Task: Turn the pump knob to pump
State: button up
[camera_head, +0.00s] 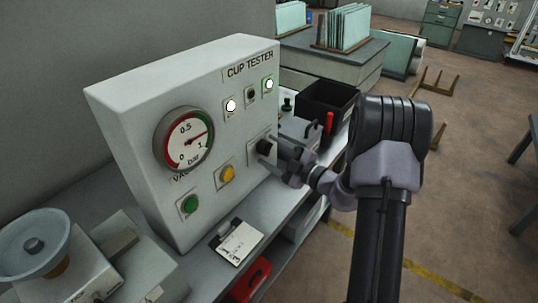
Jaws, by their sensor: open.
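The cup tester (130,115) is a pale upright box on the bench at left of centre. Its front has a round bar gauge (183,140) with the needle toward the upper right. A dark knob (264,147) sits on a light plate at the panel's right side, partly hidden by my gripper. My gripper (268,153) is in front of this knob, its fingers open and close to it. I cannot tell whether the fingers touch the knob. The knob's pointer and any pump label are too small or hidden to read.
A green button (188,205) and an amber button (227,174) lie lower left of the knob. A clipboard card (237,242) lies on the bench before the panel. A black bin (325,103) stands behind my gripper.

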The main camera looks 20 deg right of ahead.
jog(key=shift+w+a, duration=0.25)
jog(key=shift+w, duration=0.3)
jog(key=shift+c, duration=0.4)
jog(key=c, duration=1.3)
jog(key=shift+o, duration=0.2)
